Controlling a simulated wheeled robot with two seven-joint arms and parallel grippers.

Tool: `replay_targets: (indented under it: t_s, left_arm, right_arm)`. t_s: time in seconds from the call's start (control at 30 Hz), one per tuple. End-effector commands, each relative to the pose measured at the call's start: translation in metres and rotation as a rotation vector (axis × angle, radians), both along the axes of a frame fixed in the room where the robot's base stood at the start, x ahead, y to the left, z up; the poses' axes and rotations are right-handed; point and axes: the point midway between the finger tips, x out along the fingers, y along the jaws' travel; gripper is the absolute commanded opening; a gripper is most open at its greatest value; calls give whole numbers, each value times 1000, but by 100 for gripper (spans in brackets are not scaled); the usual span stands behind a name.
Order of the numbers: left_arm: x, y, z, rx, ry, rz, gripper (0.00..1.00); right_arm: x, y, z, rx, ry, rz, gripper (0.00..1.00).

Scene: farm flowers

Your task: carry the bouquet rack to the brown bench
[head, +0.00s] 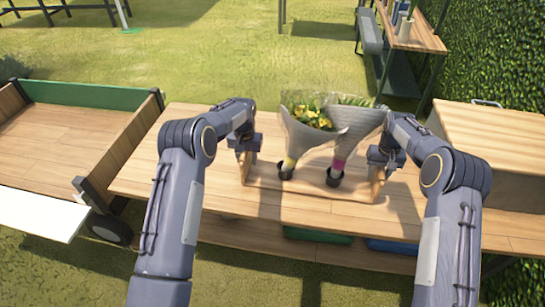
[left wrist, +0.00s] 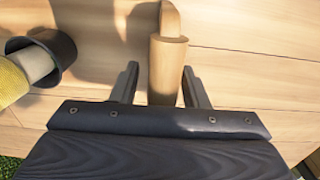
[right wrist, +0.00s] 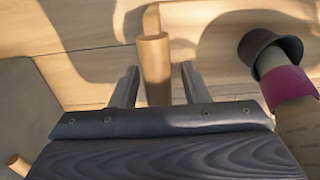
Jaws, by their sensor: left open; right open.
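The bouquet rack (head: 310,187) is a low wooden tray standing on the wooden table (head: 215,215). It holds two wrapped bouquets, one with yellow flowers (head: 312,115), in black cups (head: 334,178). My left gripper (head: 245,155) is open at the rack's left end. In the left wrist view its fingers (left wrist: 158,85) stand either side of a round wooden handle (left wrist: 168,65). My right gripper (head: 380,165) is open at the right end. In the right wrist view its fingers (right wrist: 160,85) stand either side of the other handle (right wrist: 154,62). A brown wooden bench (head: 415,35) with a lower shelf stands at the back right.
A wooden cart (head: 65,118) with a green back panel stands at the left, close to the table. A large wooden box (head: 495,130) sits at the table's right end. A hedge (head: 500,50) lines the right side. Open grass lies behind the table.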

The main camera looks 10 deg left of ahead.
Motion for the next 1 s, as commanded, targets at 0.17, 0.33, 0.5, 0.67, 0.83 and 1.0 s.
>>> replay_targets:
  t_s: [0.17, 0.33, 0.5, 0.67, 0.83, 1.0]
  left_arm:
    - [1, 0, 10, 1, -3, 0, 41]
    - [1, 0, 41, 0, -5, 0, 41]
    - [1, 0, 78, 0, -5, 0, 41]
    - [1, 0, 104, 0, -3, 0, 41]
    - [1, 0, 118, 0, -1, 0, 41]
    - [0, 0, 120, 0, 0, 0, 41]
  right_arm:
    - [0, -1, 0, -1, 0, 0, 41]
    - [0, -1, 0, -1, 0, -1, 41]
    - [0, -1, 0, -1, 0, -1, 41]
    - [0, -1, 0, -1, 0, -1, 41]
    - [0, -1, 1, -1, 0, -1, 41]
    - [1, -1, 18, -1, -3, 0, 41]
